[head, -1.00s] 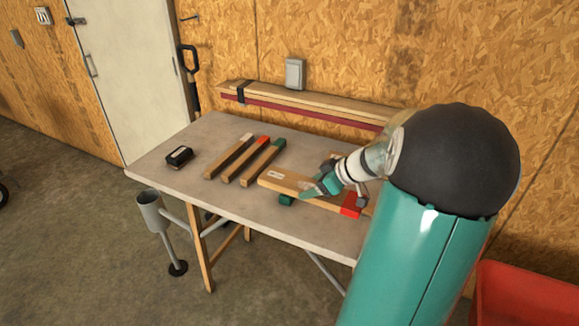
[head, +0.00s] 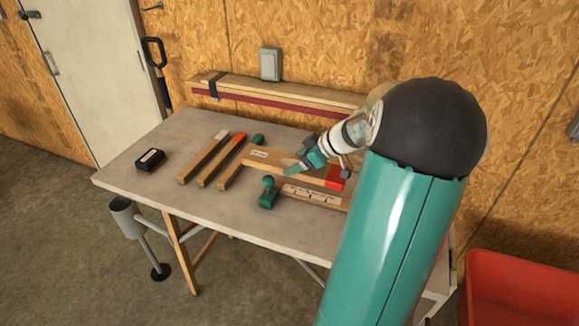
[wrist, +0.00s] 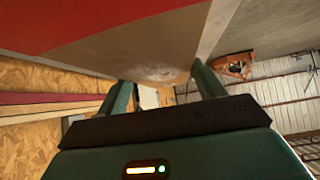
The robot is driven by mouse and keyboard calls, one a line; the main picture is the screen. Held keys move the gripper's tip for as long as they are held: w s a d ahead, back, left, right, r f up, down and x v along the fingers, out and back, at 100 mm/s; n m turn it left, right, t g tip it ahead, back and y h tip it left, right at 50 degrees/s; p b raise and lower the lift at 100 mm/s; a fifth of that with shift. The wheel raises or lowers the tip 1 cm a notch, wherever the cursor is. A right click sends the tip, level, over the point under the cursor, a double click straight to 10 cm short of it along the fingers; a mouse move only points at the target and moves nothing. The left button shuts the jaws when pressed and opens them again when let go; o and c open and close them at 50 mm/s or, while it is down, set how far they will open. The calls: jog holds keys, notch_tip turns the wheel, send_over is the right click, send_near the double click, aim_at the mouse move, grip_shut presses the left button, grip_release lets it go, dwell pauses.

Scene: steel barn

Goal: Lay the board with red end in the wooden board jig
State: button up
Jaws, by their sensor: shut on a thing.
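My gripper (head: 308,163) is shut on a board with a broad red end (head: 282,163). The red end (head: 334,179) points to the lower right, and a small white label is near the other end. In the wrist view the board (wrist: 130,60) fills the top, between and beyond my fingers (wrist: 163,90). A wooden piece with white labels (head: 312,195), which looks like the board jig, lies on the table just nearer than the held board. A green knobbed part (head: 268,193) stands at its left end. My arm hides the jig's right part. The board's height above the table is unclear.
Three slim boards lie side by side on the grey table (head: 150,190), with pale, red (head: 239,138) and green ends. A black box (head: 150,160) sits at left. Strapped planks (head: 280,95) run along the back wall. A red bin (head: 515,300) stands lower right.

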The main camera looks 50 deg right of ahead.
aim_at(298, 156)
jog(key=w+d+f, duration=0.1)
jog(key=w+d, duration=0.1)
jog(key=w+d+f, duration=0.1)
jog(key=shift+w+d+f, duration=0.3)
jog(key=shift+w+d, duration=0.05)
jog(key=shift+d, duration=0.05)
jog(key=w+d+f, duration=0.1)
jog(key=f, duration=0.1)
jog(key=w+d+f, duration=0.1)
jog(key=f, duration=0.1)
jog(key=w+d+f, duration=0.1)
jog(key=d+f, duration=0.1)
jog(key=shift+w, duration=0.25)
notch_tip(298, 156, down, 3)
jog(key=shift+d+f, duration=0.1)
jog(key=shift+d, duration=0.05)
jog(key=shift+w, duration=0.1)
jog(key=o, duration=0.9)
jog(key=shift+c, duration=0.2)
